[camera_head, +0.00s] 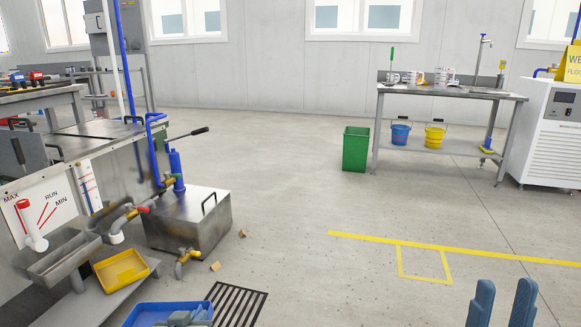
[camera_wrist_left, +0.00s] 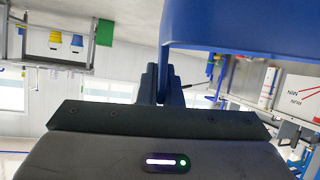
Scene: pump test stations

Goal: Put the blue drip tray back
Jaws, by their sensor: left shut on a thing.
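The blue drip tray (camera_head: 150,313) is at the bottom left of the head view, partly cut off by the frame edge. My left gripper (camera_head: 190,317) is shut on its right part. In the left wrist view the tray (camera_wrist_left: 245,25) fills the upper right, and the gripper's dark fingers (camera_wrist_left: 163,88) meet its edge. My right gripper (camera_head: 502,300) shows as two blue fingers at the bottom right, apart and with nothing between them.
A yellow tray (camera_head: 122,270) sits on a low shelf next to a steel trough (camera_head: 62,256). A steel tank (camera_head: 190,222) with pipes and valves stands behind. A floor grate (camera_head: 238,305) lies right of the blue tray. The middle floor is clear.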

